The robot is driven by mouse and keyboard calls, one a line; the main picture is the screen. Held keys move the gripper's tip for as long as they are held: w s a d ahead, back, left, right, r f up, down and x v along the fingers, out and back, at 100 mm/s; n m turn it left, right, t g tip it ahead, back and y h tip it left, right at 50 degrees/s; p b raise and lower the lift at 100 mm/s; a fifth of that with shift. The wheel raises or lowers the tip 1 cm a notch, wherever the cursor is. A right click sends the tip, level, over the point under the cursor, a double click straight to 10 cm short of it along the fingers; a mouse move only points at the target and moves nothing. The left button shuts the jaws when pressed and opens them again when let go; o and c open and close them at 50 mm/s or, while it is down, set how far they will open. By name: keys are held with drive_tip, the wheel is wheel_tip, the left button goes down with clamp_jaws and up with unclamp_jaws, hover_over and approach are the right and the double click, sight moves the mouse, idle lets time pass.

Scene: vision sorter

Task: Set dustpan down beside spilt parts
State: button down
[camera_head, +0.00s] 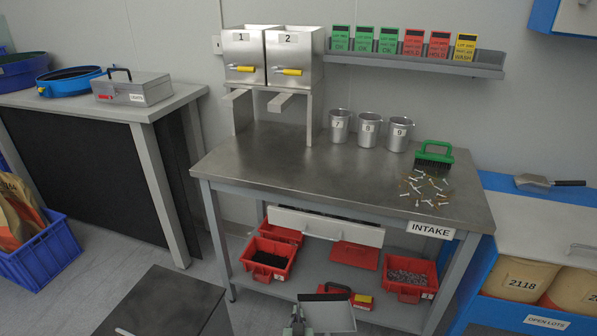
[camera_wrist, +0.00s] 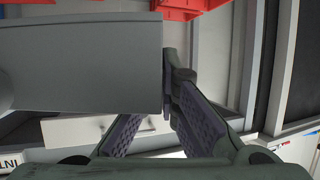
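A grey dustpan (camera_head: 330,316) with a dark edge is at the bottom of the head view, in front of the intake table. My gripper (camera_head: 298,318) is at its left side. In the wrist view, the dustpan's broad grey pan (camera_wrist: 80,75) fills the upper left, and my gripper's fingertips (camera_wrist: 172,88) close on its narrow dark end, mostly hidden between them. The spilt parts (camera_head: 426,190) are small pale pieces scattered over a brownish patch at the right of the intake table (camera_head: 290,165). The dustpan is well apart from them.
A green brush (camera_head: 434,153) stands just behind the spilt parts. Metal cups (camera_head: 368,130) and two dispensers (camera_head: 265,60) stand along the back. Red bins (camera_head: 268,258) sit on the lower shelf, below a drawer (camera_head: 325,226). The table's front middle is clear.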

drive_tip(key=shift+a, duration=0.1)
wheel_tip(320, 180, down, 7)
drive_tip(key=b, duration=0.7)
drive_tip(key=shift+d, duration=0.2)
drive_tip(key=shift+f, duration=0.1)
